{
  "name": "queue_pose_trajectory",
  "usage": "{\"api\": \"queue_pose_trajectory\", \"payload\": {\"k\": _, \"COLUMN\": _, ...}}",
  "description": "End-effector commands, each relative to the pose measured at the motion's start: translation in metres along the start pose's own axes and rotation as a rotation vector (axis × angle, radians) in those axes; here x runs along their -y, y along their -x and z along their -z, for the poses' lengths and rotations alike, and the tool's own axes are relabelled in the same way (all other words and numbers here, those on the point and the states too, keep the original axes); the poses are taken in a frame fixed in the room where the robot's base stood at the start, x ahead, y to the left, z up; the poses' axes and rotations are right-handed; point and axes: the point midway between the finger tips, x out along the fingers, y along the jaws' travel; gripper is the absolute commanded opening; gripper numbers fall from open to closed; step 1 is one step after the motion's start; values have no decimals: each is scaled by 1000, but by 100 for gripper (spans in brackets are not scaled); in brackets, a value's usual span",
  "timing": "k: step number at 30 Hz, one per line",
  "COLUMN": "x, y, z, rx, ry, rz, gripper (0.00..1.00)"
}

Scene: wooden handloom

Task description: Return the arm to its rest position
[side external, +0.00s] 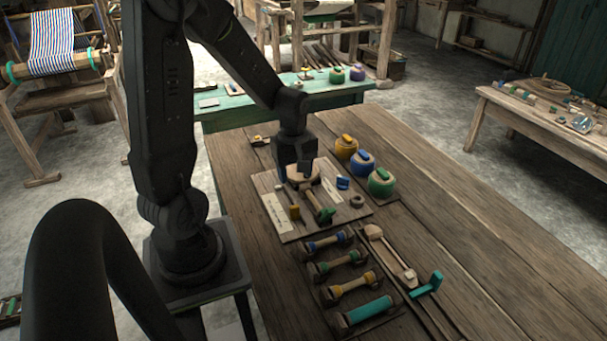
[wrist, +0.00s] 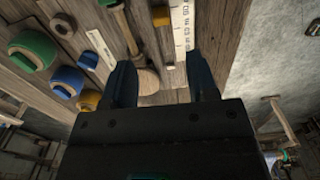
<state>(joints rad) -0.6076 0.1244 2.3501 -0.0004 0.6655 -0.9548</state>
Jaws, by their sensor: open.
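My gripper (side external: 297,183) hangs from my arm, pointing down over the light wooden board (side external: 289,232) on the workbench. In the wrist view my gripper (wrist: 163,85) shows two dark fingers spread apart, with nothing held between them. A round wooden piece (wrist: 147,80) lies below, close to the left finger in that view. In the side view the fingertips are close above the board, and whether they touch anything there cannot be told.
On the board lie a green-ended wooden tool (side external: 318,207), a white ruler (side external: 275,210) and a blue piece (side external: 343,183). Several wound bobbins (side external: 352,287) lie nearer. The bench's right side is clear.

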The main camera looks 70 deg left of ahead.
Motion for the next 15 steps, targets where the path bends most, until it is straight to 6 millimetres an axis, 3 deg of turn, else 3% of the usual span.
{"api": "queue_pose_trajectory", "payload": {"k": 5, "x": -7, "y": 30, "z": -24, "rx": -43, "ry": -203, "rz": -59, "gripper": 53}}
{"api": "queue_pose_trajectory", "payload": {"k": 10, "x": -4, "y": 84, "z": -78, "rx": -134, "ry": -630, "rz": -168, "gripper": 53}}
{"api": "queue_pose_trajectory", "payload": {"k": 15, "x": 19, "y": 129, "z": -130, "rx": -242, "ry": -1065, "rz": -273, "gripper": 53}}
